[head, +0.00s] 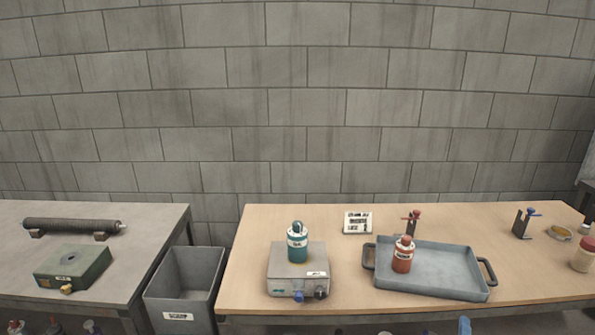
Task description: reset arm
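Neither of my grippers nor my arms shows in the head view. The task names no object of its own. On the wooden table (340,262), a teal bottle (297,246) with a white label stands upright on a grey box-shaped device (296,272) with knobs on its front. A red-orange bottle (402,258) with a white label stands upright in the left part of a blue-grey tray (450,262) with dark handles.
A grey bin (185,285) stands between the wooden table and a grey bench (150,225) at left. The bench holds a dark cylinder (70,224) on supports and a green box (73,268). A small sign (357,222), clamps (524,222) and a jar (583,254) stand on the table.

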